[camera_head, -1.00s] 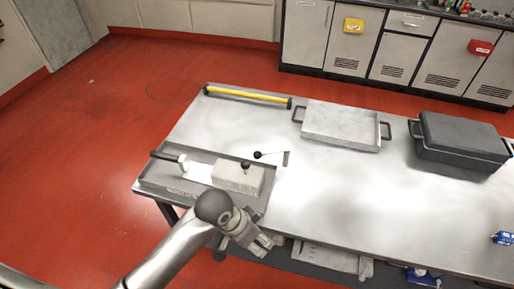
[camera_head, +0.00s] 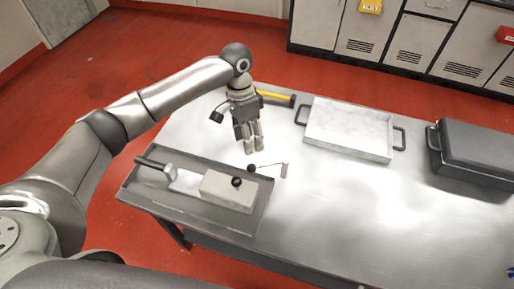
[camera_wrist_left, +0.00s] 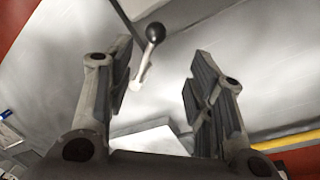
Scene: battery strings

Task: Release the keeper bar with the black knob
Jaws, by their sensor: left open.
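The keeper bar (camera_head: 272,165) is a thin pale bar with a round black knob (camera_head: 251,168) at its left end, beside the back right edge of a grey tray (camera_head: 258,217). In the left wrist view the black knob (camera_wrist_left: 155,32) shows above the gap between the fingers, and its pale bar (camera_wrist_left: 139,77) runs down near the left finger. My left gripper (camera_head: 254,150) points down just behind the knob, open and empty. In the left wrist view the open fingers (camera_wrist_left: 162,55) appear apart from the knob. My right gripper is not in view.
In the tray are a pale block (camera_head: 226,193) with another black knob (camera_head: 237,182) and a dark-handled tool (camera_head: 157,165). A yellow tube (camera_head: 275,97), a shallow pale pan (camera_head: 349,130) and a dark lidded box (camera_head: 480,157) are on the table. The table's middle is clear.

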